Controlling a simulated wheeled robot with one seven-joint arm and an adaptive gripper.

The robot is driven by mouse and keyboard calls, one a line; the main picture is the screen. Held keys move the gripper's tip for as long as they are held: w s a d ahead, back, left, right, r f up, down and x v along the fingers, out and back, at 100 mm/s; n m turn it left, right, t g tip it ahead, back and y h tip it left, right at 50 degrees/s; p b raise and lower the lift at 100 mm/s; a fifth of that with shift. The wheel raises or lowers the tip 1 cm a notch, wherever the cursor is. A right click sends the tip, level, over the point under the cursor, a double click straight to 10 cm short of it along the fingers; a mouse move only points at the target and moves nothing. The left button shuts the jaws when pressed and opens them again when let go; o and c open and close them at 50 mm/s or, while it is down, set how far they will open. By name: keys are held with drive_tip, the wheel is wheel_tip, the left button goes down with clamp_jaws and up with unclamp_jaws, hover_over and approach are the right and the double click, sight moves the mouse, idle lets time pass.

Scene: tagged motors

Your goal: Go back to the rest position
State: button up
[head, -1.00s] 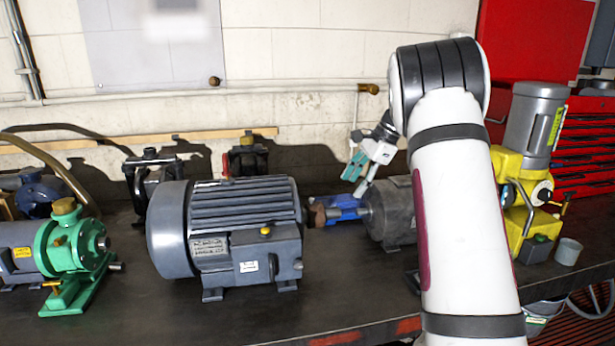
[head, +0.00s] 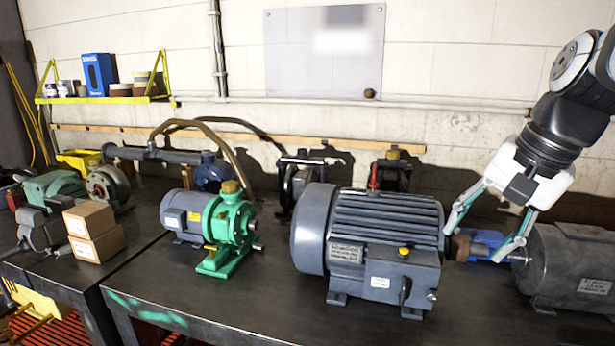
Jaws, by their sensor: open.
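My gripper (head: 474,246) is at the right in the head view, its two teal-edged fingers spread wide and pointing down. Nothing shows between the fingers except the blue part and brown shaft end behind or below them. The large grey-blue motor (head: 385,240) stands on the bench to the left of the gripper. A dark grey motor (head: 575,268) stands to the right, close to the right fingertip. I cannot tell whether the fingertips touch anything. A blue object (head: 482,240) lies between the two motors, partly hidden by the fingers.
A green pump with a grey motor (head: 228,228) stands left of centre. Two cardboard boxes (head: 93,232) and a vise (head: 40,225) are at the far left. A yellow shelf (head: 105,98) hangs on the wall. The dark bench top (head: 215,300) is clear along its front.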

drive_tip(key=s+a+f+n+h, duration=0.1)
drive_tip(key=s+a+f+n, duration=0.2)
drive_tip(key=s, duration=0.5)
drive_tip(key=s+a+f+n+t+h, duration=0.1)
drive_tip(key=s+a+f+n, duration=0.2)
drive_tip(key=s+n, duration=0.2)
drive_tip(key=s, duration=0.2)
drive_tip(key=shift+s+n, duration=0.4)
